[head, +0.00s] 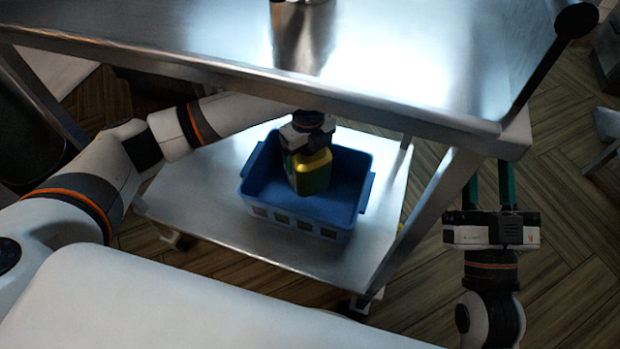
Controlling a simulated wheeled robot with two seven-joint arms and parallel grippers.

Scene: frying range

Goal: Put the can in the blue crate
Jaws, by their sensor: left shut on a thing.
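The blue crate (357,165) stands on the lower shelf of the metal table. The can (312,177), green with a yellow top, is inside the outline of the crate. My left gripper (308,150) reaches in under the tabletop and is shut on the can from above. Whether the can touches the crate floor cannot be told. My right gripper (488,185) is at the right, beside the table, with its two green fingers apart and nothing seen between them; its fingertips are partly hidden by the table corner.
The metal tabletop (420,60) overhangs the lower shelf (215,215), close above my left forearm. A table leg (425,215) stands right of the crate. A shiny metal object (302,5) is at the top edge. The shelf around the crate is bare.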

